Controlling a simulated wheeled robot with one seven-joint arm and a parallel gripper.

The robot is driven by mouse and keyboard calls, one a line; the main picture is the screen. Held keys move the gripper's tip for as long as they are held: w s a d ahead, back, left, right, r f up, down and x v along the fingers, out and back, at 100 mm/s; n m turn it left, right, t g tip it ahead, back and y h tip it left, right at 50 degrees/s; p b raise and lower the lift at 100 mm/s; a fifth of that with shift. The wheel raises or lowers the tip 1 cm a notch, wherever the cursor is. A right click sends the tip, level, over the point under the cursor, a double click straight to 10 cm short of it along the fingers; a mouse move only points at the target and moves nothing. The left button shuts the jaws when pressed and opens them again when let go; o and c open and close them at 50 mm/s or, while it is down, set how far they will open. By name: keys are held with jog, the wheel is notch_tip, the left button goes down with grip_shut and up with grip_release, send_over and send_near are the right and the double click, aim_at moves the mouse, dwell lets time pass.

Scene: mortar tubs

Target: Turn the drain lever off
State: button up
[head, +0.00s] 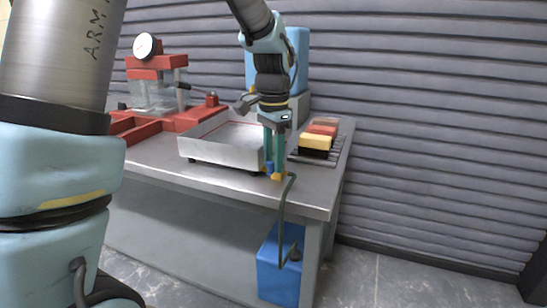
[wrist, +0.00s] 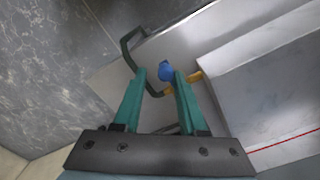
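The drain lever is a small blue handle (head: 269,167) on a yellow valve (head: 278,177) at the front right corner of a metal tray (head: 205,153). My gripper (head: 274,158) points down at this corner, its two teal fingers apart and empty. In the wrist view, the blue handle (wrist: 165,70) shows between and just beyond the fingertips (wrist: 160,76), with a gap on its left and little room on its right. I cannot tell whether a finger touches it. Part of the yellow valve (wrist: 194,76) shows beside the right finger, which hides some of it.
A dark hose (head: 282,215) runs from the valve over the table edge to a blue jug (head: 279,268). Right of the tray, coloured blocks (head: 316,141) sit on a rack. A red press (head: 158,85) stands behind left. The table (head: 225,185) is bare in front.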

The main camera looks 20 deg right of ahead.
grip_shut()
jog(key=shift+w+a+r+m+p, duration=0.15)
jog(key=shift+a+m+p, duration=0.15)
jog(key=shift+m+p, duration=0.25)
jog(key=shift+w+a+m, duration=0.1)
jog(key=shift+w+m, duration=0.05)
jog(key=shift+m, duration=0.4)
jog(key=shift+o, duration=1.3)
grip_release()
